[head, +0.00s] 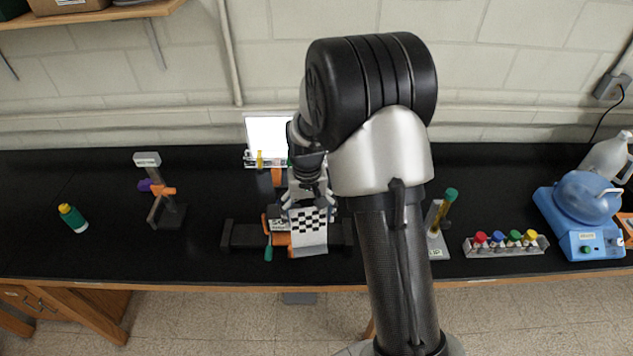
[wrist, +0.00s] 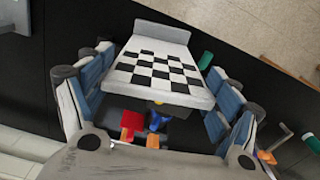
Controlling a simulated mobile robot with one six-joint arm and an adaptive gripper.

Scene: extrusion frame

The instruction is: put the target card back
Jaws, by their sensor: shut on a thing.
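The target card (head: 309,240) is a light grey plate with a black-and-white checkerboard. My gripper (head: 311,200) is shut on it, and the card hangs below the fingers in the head view. In the wrist view the card (wrist: 158,72) sits between the blue-grey finger pads of my gripper (wrist: 160,98), its pattern facing the camera. Behind the card is a dark fixture (head: 240,235) with orange parts and a partly covered label. I cannot tell whether the card touches it.
A lit white panel (head: 268,132) stands behind. At left are a labelled stand (head: 167,213) and a green bottle (head: 73,218). At right are a tube holder (head: 437,243), a rack of coloured caps (head: 506,246) and a blue machine (head: 580,220). The black bench between them is partly clear.

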